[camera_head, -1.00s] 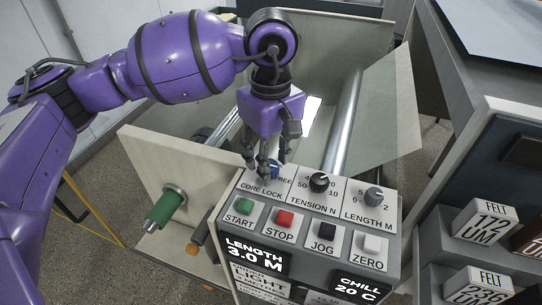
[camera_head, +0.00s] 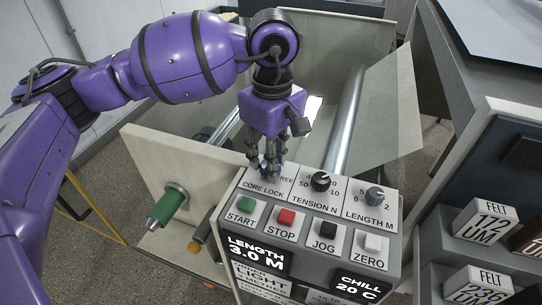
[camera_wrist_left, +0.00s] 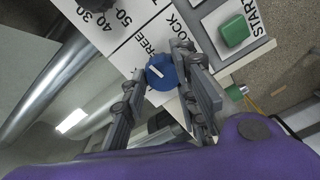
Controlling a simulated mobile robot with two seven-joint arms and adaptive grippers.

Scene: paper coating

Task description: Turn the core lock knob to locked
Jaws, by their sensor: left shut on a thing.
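The core lock knob (camera_wrist_left: 161,72) is blue with a white pointer line. It sits on the white top of the control box, near the printed word FREE, as the left wrist view shows. I cannot tell for sure which mark the pointer lines up with. My left gripper (camera_head: 264,167) points down at the knob above the CORE LOCK label, and its fingers hide most of it in the head view. In the left wrist view the fingers stand on either side of the knob, shut on it. My right gripper is not in view.
The tension knob (camera_head: 320,181) and length knob (camera_head: 374,196) are close on the right. Below them are the green START (camera_head: 246,205), red STOP (camera_head: 287,217), black JOG (camera_head: 328,230) and white ZERO (camera_head: 373,243) buttons. A metal roller (camera_head: 345,120) lies behind the box.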

